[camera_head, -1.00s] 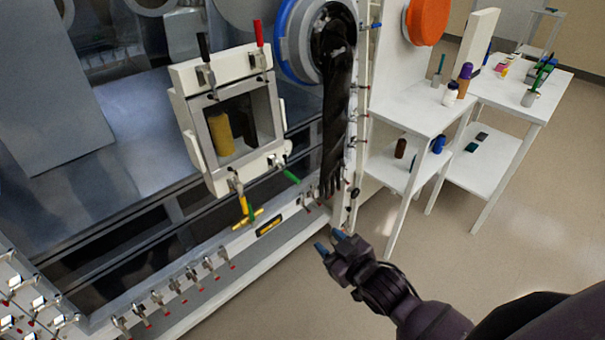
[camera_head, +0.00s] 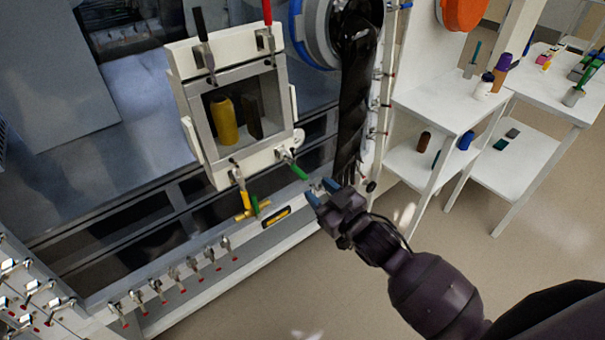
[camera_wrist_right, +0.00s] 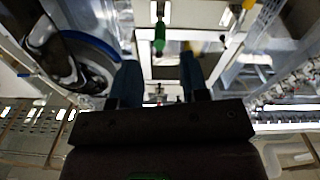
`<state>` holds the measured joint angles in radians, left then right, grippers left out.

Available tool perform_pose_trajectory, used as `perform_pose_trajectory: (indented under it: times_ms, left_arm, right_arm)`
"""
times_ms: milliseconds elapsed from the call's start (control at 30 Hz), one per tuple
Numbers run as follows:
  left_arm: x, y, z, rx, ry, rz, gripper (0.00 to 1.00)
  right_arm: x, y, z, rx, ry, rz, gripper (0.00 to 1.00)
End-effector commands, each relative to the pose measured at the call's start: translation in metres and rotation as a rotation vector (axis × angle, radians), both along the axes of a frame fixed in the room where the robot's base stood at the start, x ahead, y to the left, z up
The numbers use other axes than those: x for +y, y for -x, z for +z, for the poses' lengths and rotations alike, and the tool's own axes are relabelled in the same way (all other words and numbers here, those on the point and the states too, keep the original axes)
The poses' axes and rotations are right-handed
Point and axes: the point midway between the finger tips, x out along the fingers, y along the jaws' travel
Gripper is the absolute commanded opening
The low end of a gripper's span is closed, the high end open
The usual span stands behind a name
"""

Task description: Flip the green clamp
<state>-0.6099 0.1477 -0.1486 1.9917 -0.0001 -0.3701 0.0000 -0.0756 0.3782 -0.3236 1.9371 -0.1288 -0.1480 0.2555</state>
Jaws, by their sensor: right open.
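The green clamp (camera_head: 296,168) is at the lower right corner of the white-framed hatch (camera_head: 228,180). Its green handle points down and to the right. My right gripper (camera_head: 320,191) is open and empty, a short way to the right of and below the green handle, with a gap between them. In the right wrist view the green handle (camera_wrist_right: 159,38) stands ahead of the two blue fingertips (camera_wrist_right: 158,80), roughly between them in the picture. My left gripper is not in view.
A dark glove (camera_head: 352,110) hangs right of the hatch. Small clamps line the lower ledge (camera_head: 190,268). White shelves (camera_head: 430,110) stand at right.

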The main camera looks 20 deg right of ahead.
Motion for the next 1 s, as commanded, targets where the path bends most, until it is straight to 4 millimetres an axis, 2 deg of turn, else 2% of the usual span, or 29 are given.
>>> perform_pose_trajectory:
  times_ms: [200,400,600,867,1000]
  left_arm:
    - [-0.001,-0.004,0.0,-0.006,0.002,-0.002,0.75]
    - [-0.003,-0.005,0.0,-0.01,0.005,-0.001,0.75]
    - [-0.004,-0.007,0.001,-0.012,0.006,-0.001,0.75]
    - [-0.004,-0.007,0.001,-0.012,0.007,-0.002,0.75]
    - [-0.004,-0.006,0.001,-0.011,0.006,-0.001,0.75]
  right_arm:
    - [0.013,-0.035,0.0,0.0,0.0,0.001,0.41]
    - [0.02,-0.056,0.0,0.001,0.0,0.001,0.41]
    - [0.023,-0.064,-0.001,0.002,0.001,0.0,0.41]
    - [0.023,-0.064,-0.001,0.002,0.001,0.0,0.41]
    - [0.023,-0.064,-0.001,0.002,0.001,0.0,0.2]
